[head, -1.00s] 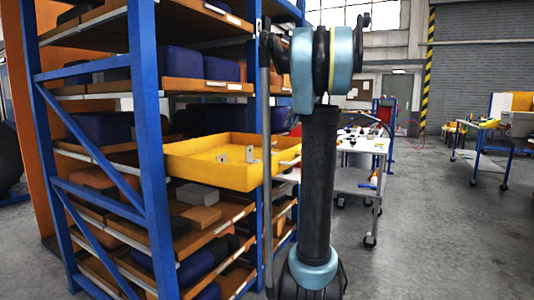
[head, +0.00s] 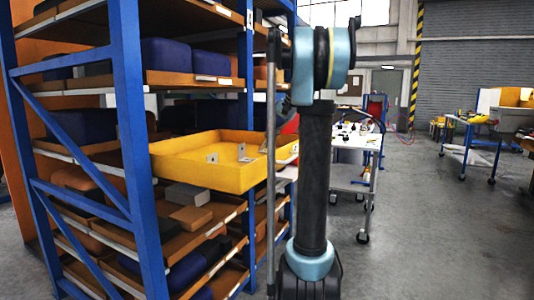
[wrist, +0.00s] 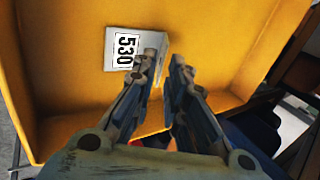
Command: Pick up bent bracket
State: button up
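In the wrist view a bent metal bracket (wrist: 112,58) with a white "530" label lies in the yellow tray. Its upright flange rises beside the labelled face, near my fingertips. My gripper (wrist: 166,62) points at it with its two fingers apart. The left finger overlaps part of the bracket, and contact cannot be told. In the head view small grey brackets stand in the yellow tray (head: 200,180): one at the left (head: 212,158), one in the middle (head: 242,153) and one near the right (head: 264,147). My gripper cannot be made out there.
The tray juts out from a blue-framed rack (head: 130,150) loaded with bins and blocks. A white cart (head: 352,142) stands behind my arm, and a blue-legged table (head: 468,122) is at the right.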

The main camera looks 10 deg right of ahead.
aim_at(265, 142)
jog(key=shift+x, duration=3.1)
jog(key=shift+a+r, duration=0.1)
jog(key=shift+a, duration=0.05)
jog(key=shift+c, duration=0.3)
grip_shut()
jog(key=shift+r, duration=0.15)
